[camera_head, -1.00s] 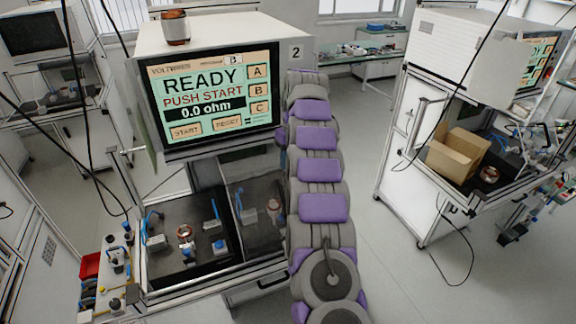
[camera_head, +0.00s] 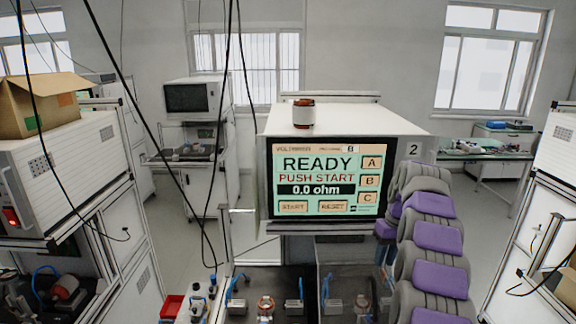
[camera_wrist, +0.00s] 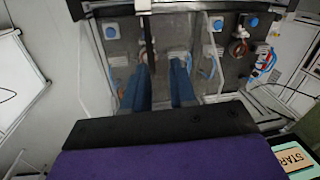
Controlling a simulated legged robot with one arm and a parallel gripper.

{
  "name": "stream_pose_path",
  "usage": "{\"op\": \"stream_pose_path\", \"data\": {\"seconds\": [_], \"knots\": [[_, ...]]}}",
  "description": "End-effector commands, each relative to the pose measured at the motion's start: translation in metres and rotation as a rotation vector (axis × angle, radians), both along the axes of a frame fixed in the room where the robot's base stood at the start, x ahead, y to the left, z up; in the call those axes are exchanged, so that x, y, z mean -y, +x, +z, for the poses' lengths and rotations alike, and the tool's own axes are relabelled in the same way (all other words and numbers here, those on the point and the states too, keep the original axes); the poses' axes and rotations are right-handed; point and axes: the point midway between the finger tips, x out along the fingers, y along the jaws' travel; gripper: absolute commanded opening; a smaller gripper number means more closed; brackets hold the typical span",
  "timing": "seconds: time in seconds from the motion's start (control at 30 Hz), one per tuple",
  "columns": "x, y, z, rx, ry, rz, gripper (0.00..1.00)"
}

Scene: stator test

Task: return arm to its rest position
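My arm (camera_head: 435,240), grey with purple pads, rises along the right side of the tester marked 2 in the head view. Its far end bends beside the tester, below the number label. My gripper is hidden in the head view. In the wrist view my gripper (camera_wrist: 160,72) shows two dark blue fingers spread apart, with nothing visible held between them. The fingers point toward the dark fixture bed, where clear panels and small fixtures show; the distance to it is hard to tell.
The tester screen (camera_head: 328,180) reads READY, PUSH START, 0.0 ohm, with B on top. A copper-wound stator (camera_head: 303,114) sits on the tester's top. Another copper part (camera_head: 265,305) lies on the bed below. A red bin (camera_head: 172,306) is at lower left. Black cables hang at left.

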Motion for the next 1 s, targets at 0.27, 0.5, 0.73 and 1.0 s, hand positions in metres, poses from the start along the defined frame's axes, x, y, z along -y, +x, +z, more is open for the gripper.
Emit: {"op": "stream_pose_path", "data": {"seconds": [0.27, 0.5, 0.73, 1.0], "knots": [[-0.052, -0.050, 0.023, -0.021, 0.012, 0.009, 0.26], [-0.090, -0.107, 0.032, -0.043, 0.004, 0.011, 0.26], [-0.120, -0.173, 0.029, -0.066, -0.017, 0.008, 0.26], [-0.144, -0.260, 0.011, -0.095, -0.053, -0.008, 0.26]]}}
